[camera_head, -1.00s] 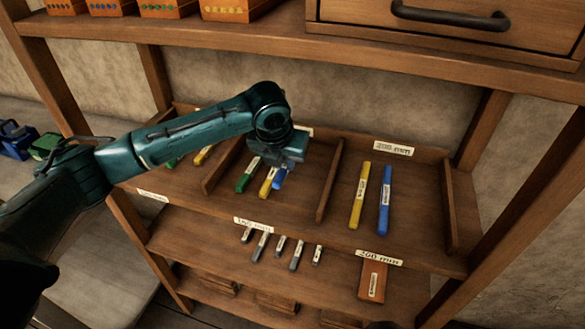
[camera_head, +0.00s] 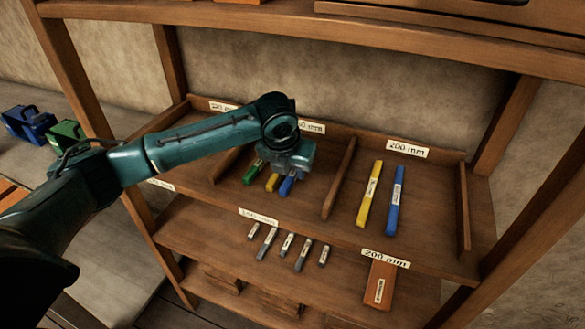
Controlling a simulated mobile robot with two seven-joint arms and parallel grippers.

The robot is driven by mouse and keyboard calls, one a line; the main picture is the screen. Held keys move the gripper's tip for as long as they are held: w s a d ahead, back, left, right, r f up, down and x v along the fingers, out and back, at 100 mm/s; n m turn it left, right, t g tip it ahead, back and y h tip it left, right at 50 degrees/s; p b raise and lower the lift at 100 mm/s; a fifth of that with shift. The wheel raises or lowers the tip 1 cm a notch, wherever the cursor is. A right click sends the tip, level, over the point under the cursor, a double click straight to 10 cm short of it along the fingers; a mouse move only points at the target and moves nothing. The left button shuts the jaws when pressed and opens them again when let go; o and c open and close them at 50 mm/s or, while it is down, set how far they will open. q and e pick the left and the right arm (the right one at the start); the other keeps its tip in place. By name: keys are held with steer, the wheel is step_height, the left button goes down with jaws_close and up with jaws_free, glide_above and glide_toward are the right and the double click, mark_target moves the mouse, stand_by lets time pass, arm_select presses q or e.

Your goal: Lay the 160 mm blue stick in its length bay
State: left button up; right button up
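My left gripper (camera_head: 291,171) points down over the middle bay of the upper shelf (camera_head: 300,204). The blue stick (camera_head: 287,187) there shows only its near end below the gripper; the rest is hidden. The fingers are too hidden to tell whether they are open or shut on it. A yellow stick (camera_head: 272,182) and a green stick (camera_head: 254,173) lie beside it, partly covered. The middle bay's label (camera_head: 312,127) is partly hidden by my arm. The right-hand bay, labelled 200 mm (camera_head: 408,149), holds another yellow stick (camera_head: 370,194) and blue stick (camera_head: 396,200). My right gripper is not in view.
Wooden dividers, one right of the gripper (camera_head: 339,178), separate the bays. Several short grey sticks (camera_head: 286,245) and a reddish-brown block (camera_head: 379,285) are on the shelf below. A thick beam (camera_head: 300,40) crosses above. Blue (camera_head: 28,124) and green (camera_head: 64,134) objects stand at left.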

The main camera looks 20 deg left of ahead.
arm_select(q)
steer(key=shift+s+r, duration=0.1)
steer(key=shift+r, duration=0.2)
steer(key=v, duration=0.6)
steer(key=shift+s, duration=0.1)
steer(key=shift+s+r, duration=0.1)
steer(key=shift+r, duration=0.3)
